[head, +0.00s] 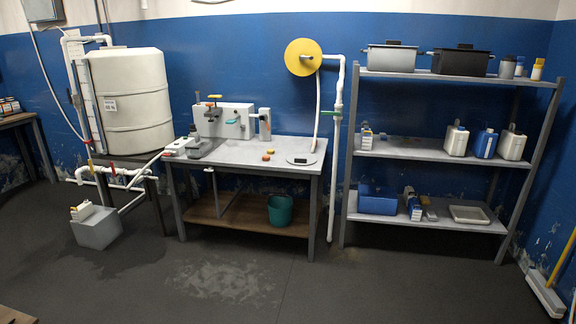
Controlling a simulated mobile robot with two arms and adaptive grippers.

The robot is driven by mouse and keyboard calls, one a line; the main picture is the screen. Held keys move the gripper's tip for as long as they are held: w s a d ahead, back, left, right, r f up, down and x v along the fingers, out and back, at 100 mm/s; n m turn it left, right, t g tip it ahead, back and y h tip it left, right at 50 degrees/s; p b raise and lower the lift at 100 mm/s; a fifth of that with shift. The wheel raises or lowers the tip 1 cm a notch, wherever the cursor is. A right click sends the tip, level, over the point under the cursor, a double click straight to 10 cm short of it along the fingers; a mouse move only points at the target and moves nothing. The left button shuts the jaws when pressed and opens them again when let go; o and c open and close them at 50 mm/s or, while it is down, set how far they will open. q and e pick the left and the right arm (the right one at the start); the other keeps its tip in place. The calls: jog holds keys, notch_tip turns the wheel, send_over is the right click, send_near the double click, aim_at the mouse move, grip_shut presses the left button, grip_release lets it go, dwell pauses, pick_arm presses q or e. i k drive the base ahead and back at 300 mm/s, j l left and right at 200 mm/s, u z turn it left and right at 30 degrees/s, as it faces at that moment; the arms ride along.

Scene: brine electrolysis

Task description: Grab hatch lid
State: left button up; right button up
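I cannot tell for certain which thing is the hatch lid. A large white ribbed tank (131,100) stands on a metal stand at the left; its top is seen at a shallow angle and no separate lid can be made out there. A round yellow disc (303,57) is on the blue wall above the right end of the workbench, beside a white pipe. Neither of my grippers is in view.
A grey workbench (240,153) holds a white device (224,121) and small items. A green bucket (280,210) is on its lower shelf. A shelving unit (405,145) with bottles and bins stands right. A grey box (96,229) sits on the floor. The front floor is mostly clear.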

aim_at(300, 160)
jog(key=i, duration=2.1)
